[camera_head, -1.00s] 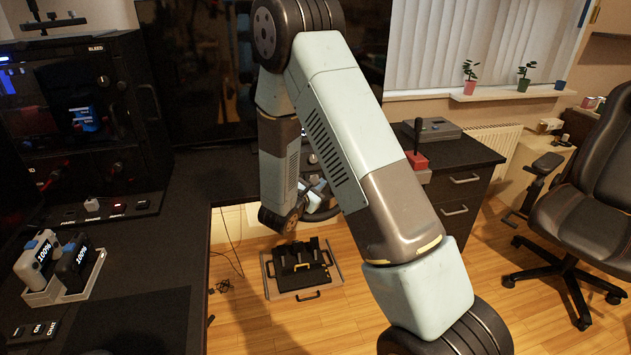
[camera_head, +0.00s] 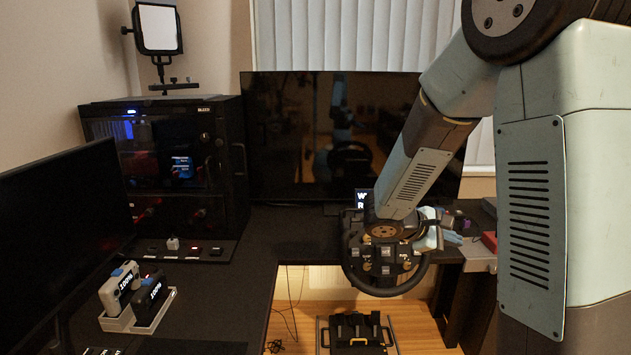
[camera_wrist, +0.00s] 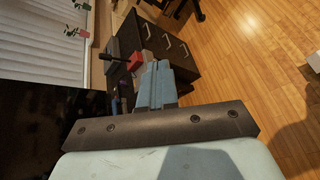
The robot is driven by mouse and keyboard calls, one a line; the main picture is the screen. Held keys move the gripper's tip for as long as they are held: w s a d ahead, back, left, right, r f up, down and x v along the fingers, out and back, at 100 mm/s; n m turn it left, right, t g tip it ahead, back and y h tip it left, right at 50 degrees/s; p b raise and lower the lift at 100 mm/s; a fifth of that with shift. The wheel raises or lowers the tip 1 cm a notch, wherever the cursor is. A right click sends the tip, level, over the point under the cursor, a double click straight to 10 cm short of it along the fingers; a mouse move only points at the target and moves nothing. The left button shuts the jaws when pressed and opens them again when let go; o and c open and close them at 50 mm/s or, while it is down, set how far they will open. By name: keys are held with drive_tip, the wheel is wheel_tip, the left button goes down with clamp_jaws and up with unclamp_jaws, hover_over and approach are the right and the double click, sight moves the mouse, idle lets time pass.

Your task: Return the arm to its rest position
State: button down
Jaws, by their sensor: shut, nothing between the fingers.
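My arm comes in from the right of the head view and bends down at the racing wheel. My gripper (camera_head: 446,238) points right, just beside the wheel in the picture, and is partly hidden by my wrist. The wrist view shows its blue fingers (camera_wrist: 156,82) together with nothing between them.
A wide dark monitor (camera_head: 290,140) stands behind the wheel. A black PC case (camera_head: 165,150) and a charger tray with two batteries (camera_head: 117,321) are at left. Black pedals (camera_head: 355,330) lie on the floor below.

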drive_tip(key=s+a+r+m+t+y, duration=0.1)
drive_tip(key=s+a+r+m+y, duration=0.2)
drive_tip(key=s, duration=0.4)
drive_tip(key=s+a+r+m+t+y, duration=0.1)
drive_tip(key=s+a+r+m+y, duration=0.1)
drive_tip(key=s+r+m+y, duration=0.2)
drive_tip(key=s+a+r+m+y, duration=0.3)
drive_tip(key=s+r+m+y, duration=0.1)
drive_tip(key=s, duration=0.6)
drive_tip(key=shift+s+a+r+t+y, duration=0.3)
drive_tip(key=shift+a+r+t+y, duration=0.1)
drive_tip(key=shift+r+y, duration=0.55)
